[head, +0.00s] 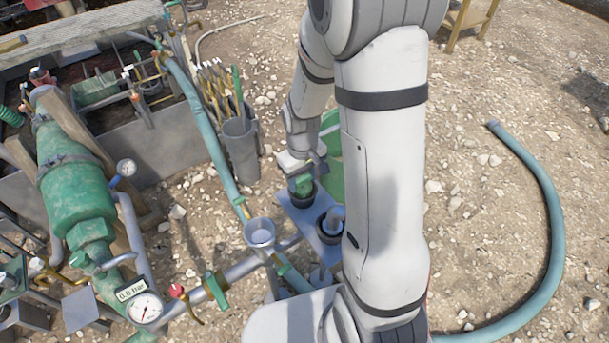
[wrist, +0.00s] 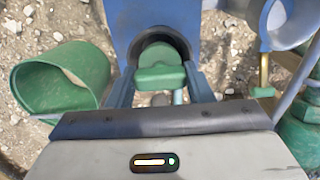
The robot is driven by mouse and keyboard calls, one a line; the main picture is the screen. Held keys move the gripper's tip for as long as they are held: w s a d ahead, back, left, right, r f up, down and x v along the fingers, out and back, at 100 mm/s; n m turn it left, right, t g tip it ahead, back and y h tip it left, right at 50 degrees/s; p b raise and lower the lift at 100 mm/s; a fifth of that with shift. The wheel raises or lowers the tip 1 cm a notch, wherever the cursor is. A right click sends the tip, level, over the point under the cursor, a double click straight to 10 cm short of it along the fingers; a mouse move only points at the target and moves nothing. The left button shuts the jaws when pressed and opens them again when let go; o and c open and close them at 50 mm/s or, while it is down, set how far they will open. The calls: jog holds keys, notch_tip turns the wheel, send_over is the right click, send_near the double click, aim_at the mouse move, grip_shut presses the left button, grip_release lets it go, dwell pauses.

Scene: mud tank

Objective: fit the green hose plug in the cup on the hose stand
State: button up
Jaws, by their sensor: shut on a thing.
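My gripper (head: 301,168) points down over the hose stand (head: 318,236) and is shut on the green hose plug (head: 302,183). In the wrist view the plug (wrist: 161,68) sits between my two fingers, its grip block facing me. The plug is at the mouth of the dark round cup (head: 305,199) on the stand's blue-grey plate. In the wrist view the cup's dark rim (wrist: 180,40) curves around the plug's round body. I cannot tell how deep the plug sits, since its lower part is hidden.
A second dark cup on the stand holds a blue-grey fitting (head: 336,215). A grey funnel (head: 260,232) and pipework stand left of it. A grey bin of tools (head: 240,150) stands behind. A teal hose (head: 553,220) curves across open gravel at right.

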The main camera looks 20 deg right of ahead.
jog(key=shift+f+b, duration=0.55)
jog(key=shift+f, duration=0.25)
dwell(0.5)
jog(key=o, duration=1.1)
jog(key=shift+c, duration=0.2)
jog(key=shift+r, duration=0.15)
notch_tip(320, 180, up, 8)
jog(key=shift+f+p, duration=0.2)
jog(key=shift+p, duration=0.7)
